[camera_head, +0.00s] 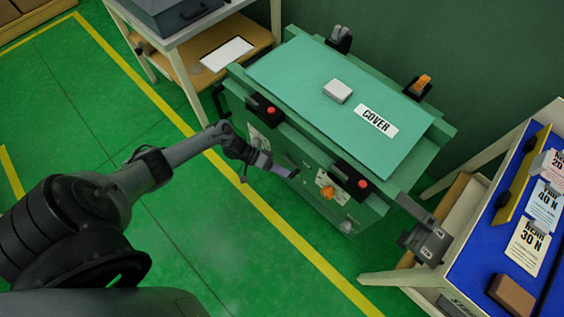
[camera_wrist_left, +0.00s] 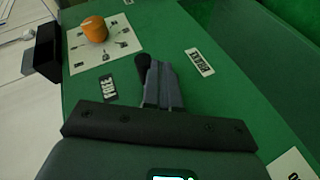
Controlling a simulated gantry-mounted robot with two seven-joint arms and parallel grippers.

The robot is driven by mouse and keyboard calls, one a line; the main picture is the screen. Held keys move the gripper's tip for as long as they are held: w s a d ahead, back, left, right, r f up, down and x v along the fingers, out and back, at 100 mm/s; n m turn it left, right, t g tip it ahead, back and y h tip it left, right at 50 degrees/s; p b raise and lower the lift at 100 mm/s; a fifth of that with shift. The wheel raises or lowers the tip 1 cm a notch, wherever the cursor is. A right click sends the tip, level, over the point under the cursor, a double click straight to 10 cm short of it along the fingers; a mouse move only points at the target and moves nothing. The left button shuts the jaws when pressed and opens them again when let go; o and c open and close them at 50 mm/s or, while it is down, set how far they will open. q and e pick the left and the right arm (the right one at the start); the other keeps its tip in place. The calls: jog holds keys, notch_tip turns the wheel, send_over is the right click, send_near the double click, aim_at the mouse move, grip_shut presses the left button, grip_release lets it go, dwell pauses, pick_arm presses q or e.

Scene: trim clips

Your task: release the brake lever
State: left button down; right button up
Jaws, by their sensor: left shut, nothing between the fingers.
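My left gripper (camera_head: 272,165) reaches from the left to the front face of the green machine (camera_head: 300,75). In the left wrist view its grey fingers (camera_wrist_left: 162,78) are shut with nothing between them. A dark rounded knob (camera_wrist_left: 143,62), apparently the end of the brake lever, shows just left of the fingertips. The rest of the lever is hidden, and I cannot tell whether the fingers touch it. A white label reading BRAKE (camera_wrist_left: 200,62) lies right of the fingers, and a dark label apparently reading FREE (camera_wrist_left: 110,90) lies left.
An orange knob (camera_head: 327,190) sits on a white dial plate of the front face. Red buttons (camera_head: 271,111) (camera_head: 362,184) sit on dark blocks along the upper edge. A light block (camera_head: 337,91) lies on the cover. A blue-topped table (camera_head: 490,260) stands at the right. Green floor is clear in front.

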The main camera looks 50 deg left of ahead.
pick_arm(q)
jog(key=shift+f, duration=0.15)
jog(key=shift+s+a+b, duration=0.1)
jog(key=shift+a+b, duration=0.4)
jog(key=shift+a, duration=0.2)
jog(key=s+a+f+b, duration=0.1)
jog(key=s+a+b, duration=0.3)
jog(key=a, duration=0.7)
jog(key=shift+s+a, duration=0.2)
jog(key=shift+s, duration=0.1)
